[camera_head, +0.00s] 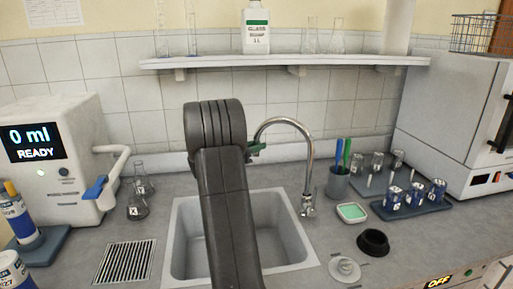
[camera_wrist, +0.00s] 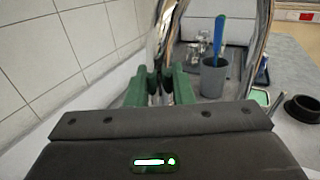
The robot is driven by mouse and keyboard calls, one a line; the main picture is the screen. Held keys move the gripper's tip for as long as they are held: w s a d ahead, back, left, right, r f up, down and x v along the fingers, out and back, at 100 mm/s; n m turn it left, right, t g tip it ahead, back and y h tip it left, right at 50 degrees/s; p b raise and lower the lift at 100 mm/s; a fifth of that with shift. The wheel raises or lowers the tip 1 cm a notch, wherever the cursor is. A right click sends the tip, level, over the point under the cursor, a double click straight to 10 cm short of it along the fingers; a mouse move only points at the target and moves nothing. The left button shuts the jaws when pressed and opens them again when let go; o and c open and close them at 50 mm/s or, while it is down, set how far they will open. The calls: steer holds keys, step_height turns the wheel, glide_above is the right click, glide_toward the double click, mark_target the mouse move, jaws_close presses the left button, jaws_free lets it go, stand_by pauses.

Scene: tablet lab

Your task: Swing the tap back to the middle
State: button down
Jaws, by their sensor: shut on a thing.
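The chrome tap (camera_head: 311,165) rises at the right back of the sink (camera_head: 182,240). Its curved spout arches to the left, and its outlet end is near the back of the sink in the head view. My gripper (camera_head: 257,148) has green fingers that are shut on the downturned end of the spout. In the wrist view, my gripper (camera_wrist: 160,82) has the shiny spout pipe between its two green fingers. My dark arm hides part of the sink and the wall behind it.
A dispenser (camera_head: 60,140) with a blue-tipped spout and flasks (camera_head: 138,205) stand left. A shelf (camera_head: 285,63) with glassware hangs above.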

steer(key=s+n+t+y+b, duration=0.4)
steer(key=s+y+b, duration=0.1)
steer(key=s+b, duration=0.4)
steer(key=shift+s+a+t, duration=0.3)
steer(key=shift+s, duration=0.1)
steer(key=c, duration=1.3)
jaws_free()
steer(key=b+v, duration=0.1)
steer(key=v, duration=1.2)
steer(key=shift+s+a, duration=0.2)
steer(key=shift+s, duration=0.15)
